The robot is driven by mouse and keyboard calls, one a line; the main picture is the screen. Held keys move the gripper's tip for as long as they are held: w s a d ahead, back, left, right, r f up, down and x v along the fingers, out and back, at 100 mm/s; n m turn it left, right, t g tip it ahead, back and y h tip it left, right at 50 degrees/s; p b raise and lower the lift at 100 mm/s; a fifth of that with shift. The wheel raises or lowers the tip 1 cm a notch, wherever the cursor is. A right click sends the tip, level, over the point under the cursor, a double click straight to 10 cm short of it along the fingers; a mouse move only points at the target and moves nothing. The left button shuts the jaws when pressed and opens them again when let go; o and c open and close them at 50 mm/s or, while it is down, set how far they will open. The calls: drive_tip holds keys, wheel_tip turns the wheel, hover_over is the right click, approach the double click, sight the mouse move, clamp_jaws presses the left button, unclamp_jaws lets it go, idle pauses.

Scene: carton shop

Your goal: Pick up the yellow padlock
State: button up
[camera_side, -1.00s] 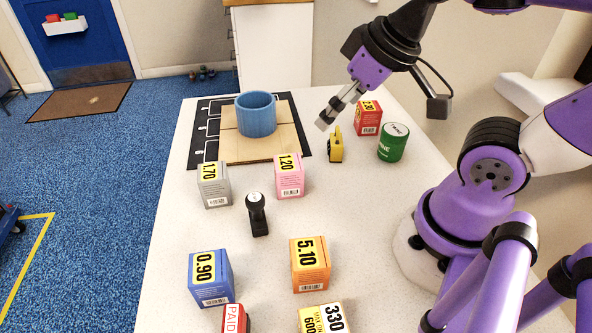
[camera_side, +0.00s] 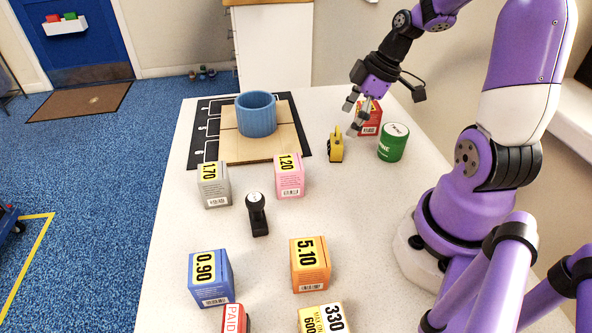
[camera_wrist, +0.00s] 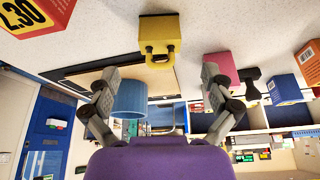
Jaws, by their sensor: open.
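The yellow padlock (camera_side: 335,146) stands on the white table, right of the cutting board, in the side view. In the wrist view the padlock (camera_wrist: 159,37) shows at the top middle, its shackle towards my fingers. My gripper (camera_side: 352,119) is just to the right of the padlock and above the table, in front of the red carton. In the wrist view my gripper (camera_wrist: 159,82) has its two fingers spread wide with nothing between them. The padlock appears beyond the fingertips and is not held.
A red carton (camera_side: 369,122) and a green can (camera_side: 393,142) stand close right of the padlock. A blue pot (camera_side: 256,115) sits on the wooden board (camera_side: 230,148) to the left. A pink carton (camera_side: 290,177) and a black stamp (camera_side: 257,215) stand nearer the front.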

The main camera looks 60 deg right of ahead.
sight(340, 139)
drive_tip(key=x, duration=0.7)
drive_tip(key=shift+s+d+f, duration=0.15)
drive_tip(key=shift+s+f, duration=0.1)
drive_tip(key=c, duration=1.5)
